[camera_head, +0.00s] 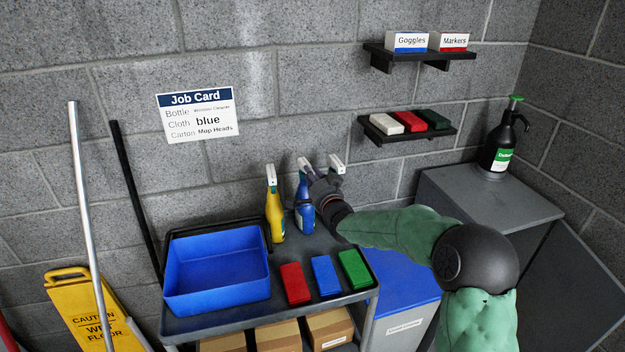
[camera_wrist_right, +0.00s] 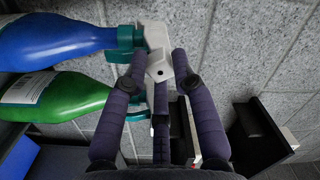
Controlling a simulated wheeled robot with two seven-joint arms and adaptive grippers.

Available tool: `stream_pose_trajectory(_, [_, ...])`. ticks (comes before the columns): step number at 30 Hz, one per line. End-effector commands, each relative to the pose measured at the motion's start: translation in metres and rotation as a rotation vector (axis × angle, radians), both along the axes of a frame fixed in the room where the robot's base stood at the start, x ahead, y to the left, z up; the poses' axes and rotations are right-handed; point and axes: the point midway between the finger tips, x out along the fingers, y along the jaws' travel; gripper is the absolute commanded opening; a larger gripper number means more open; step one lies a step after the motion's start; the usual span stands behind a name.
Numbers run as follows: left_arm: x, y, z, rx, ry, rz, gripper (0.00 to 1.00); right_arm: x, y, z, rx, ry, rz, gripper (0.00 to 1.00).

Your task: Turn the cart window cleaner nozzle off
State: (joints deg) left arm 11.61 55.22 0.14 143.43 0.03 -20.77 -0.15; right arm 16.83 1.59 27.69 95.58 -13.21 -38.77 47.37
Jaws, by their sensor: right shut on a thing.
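A blue spray bottle (camera_head: 304,212) with a white spray head stands upright at the back of the cart (camera_head: 215,322). My right gripper (camera_head: 311,174) reaches in from the right and is shut on the white nozzle of this bottle. In the right wrist view, the fingers (camera_wrist_right: 160,73) sit around the white nozzle (camera_wrist_right: 157,45) of the blue bottle (camera_wrist_right: 50,42). A green bottle (camera_wrist_right: 55,97) is beside it, mostly hidden behind my gripper in the head view. The nozzle's on or off marking is not readable, nor are the bottle labels. My left gripper is not in view.
A yellow spray bottle (camera_head: 275,215) stands left of the blue one. A blue tray (camera_head: 217,268) and red, blue and green cloths (camera_head: 325,275) are on the cart. Shelves (camera_head: 420,57) hang above. A black pump bottle (camera_head: 500,145) stands on a grey cabinet at right.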

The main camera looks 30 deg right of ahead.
Motion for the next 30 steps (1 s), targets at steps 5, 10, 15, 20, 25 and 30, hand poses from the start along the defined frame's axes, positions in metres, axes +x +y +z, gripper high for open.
stream_pose_trajectory(5, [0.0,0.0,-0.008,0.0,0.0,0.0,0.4,0.0,0.0,-0.001,-0.099,0.014,0.0,0.16])
stream_pose_trajectory(10, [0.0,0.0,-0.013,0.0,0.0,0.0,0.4,0.0,0.0,-0.002,-0.199,0.033,0.001,0.16])
stream_pose_trajectory(15, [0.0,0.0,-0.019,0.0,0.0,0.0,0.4,0.0,0.001,-0.002,-0.307,0.049,0.001,0.16])
stream_pose_trajectory(20, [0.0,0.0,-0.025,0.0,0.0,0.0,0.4,0.0,0.001,-0.001,-0.414,0.066,0.001,0.16])
stream_pose_trajectory(25, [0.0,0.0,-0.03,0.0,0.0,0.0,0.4,0.0,0.001,-0.001,-0.535,0.085,0.001,0.16])
stream_pose_trajectory(30, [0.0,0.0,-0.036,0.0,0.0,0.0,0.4,0.0,0.001,-0.002,-0.669,0.109,0.002,0.16])
